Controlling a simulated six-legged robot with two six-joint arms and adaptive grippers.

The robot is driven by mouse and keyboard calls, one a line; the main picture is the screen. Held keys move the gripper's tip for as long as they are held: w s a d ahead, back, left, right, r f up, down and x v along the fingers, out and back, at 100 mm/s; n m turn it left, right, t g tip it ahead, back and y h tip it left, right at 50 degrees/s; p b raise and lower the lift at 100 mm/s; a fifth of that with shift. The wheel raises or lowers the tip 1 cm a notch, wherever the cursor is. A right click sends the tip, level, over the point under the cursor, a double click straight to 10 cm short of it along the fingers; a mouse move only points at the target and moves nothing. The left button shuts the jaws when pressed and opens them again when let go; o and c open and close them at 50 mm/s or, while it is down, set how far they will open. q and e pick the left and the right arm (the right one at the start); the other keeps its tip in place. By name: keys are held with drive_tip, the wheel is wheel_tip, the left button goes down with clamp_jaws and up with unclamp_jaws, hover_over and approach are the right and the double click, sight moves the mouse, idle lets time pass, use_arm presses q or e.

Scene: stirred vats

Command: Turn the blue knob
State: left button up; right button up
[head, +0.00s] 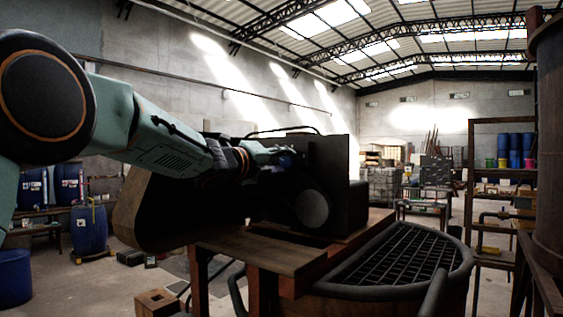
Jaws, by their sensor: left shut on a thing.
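The blue knob (286,160) shows as a small blue patch at the end of my left arm, against the dark machine housing (322,165). My left gripper (280,157) reaches in from the left and is shut on the knob. The fingers are small and dark here, and they hide most of the knob, so its turn angle cannot be seen. My right gripper is not in the picture.
The machine stands on a wooden bench (262,257). A round vat with a dark grid top (400,262) is in front at the right. A rusty column (548,140) stands at the right edge. Blue drums (88,228) and a wooden box (157,302) are at the left.

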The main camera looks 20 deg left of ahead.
use_arm(q)
drive_tip(key=shift+a+r+n, duration=0.1)
drive_tip(key=shift+r+n, duration=0.25)
drive_tip(key=shift+n, duration=0.15)
drive_tip(key=o, duration=1.1)
drive_tip(key=shift+f, duration=0.2)
drive_tip(key=shift+o, duration=0.2)
drive_tip(key=shift+s, duration=0.1)
drive_tip(key=v, duration=1.1)
drive_tip(key=shift+s+a, duration=0.15)
drive_tip(key=shift+s, duration=0.25)
drive_tip(key=shift+s, duration=0.1)
